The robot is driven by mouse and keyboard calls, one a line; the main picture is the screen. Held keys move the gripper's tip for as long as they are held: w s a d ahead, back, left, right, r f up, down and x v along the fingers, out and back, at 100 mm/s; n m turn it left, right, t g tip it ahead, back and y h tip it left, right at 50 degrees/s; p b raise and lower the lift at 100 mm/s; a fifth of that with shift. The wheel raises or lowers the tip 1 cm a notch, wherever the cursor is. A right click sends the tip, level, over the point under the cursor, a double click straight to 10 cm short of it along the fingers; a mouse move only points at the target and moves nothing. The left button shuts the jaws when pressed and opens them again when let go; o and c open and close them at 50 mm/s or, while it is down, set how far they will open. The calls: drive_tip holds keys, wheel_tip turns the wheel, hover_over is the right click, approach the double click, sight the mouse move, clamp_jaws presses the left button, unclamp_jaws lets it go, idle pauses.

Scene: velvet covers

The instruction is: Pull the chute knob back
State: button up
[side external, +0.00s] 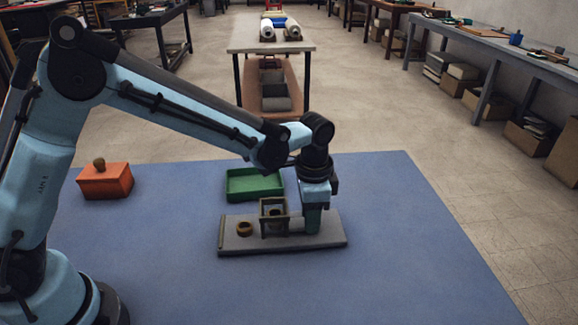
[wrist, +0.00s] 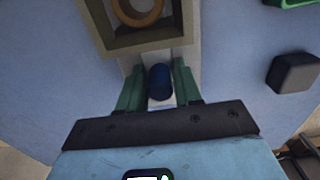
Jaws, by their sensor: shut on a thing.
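The chute knob, a dark blue rounded peg (wrist: 160,82), stands between the green fingers of my gripper (wrist: 160,88) in the wrist view. My gripper is shut on it. In the side view my gripper (side external: 312,222) points down at the right part of a grey board (side external: 232,242), and its fingers hide the knob.
A brown ring (side external: 244,229) lies on the board left of the frame. A green tray (side external: 240,195) sits behind the board. An orange box (side external: 105,183) with a knob on top stands at left. A dark block (wrist: 293,72) is right of my gripper. The blue mat's front right is clear.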

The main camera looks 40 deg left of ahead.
sight(333, 224)
drive_tip(key=shift+w+d, duration=1.75)
drive_tip(key=shift+d, duration=0.05)
drive_tip(key=o, duration=1.5)
drive_tip(key=shift+r, duration=3.5)
drive_tip(key=shift+a+r, duration=0.1)
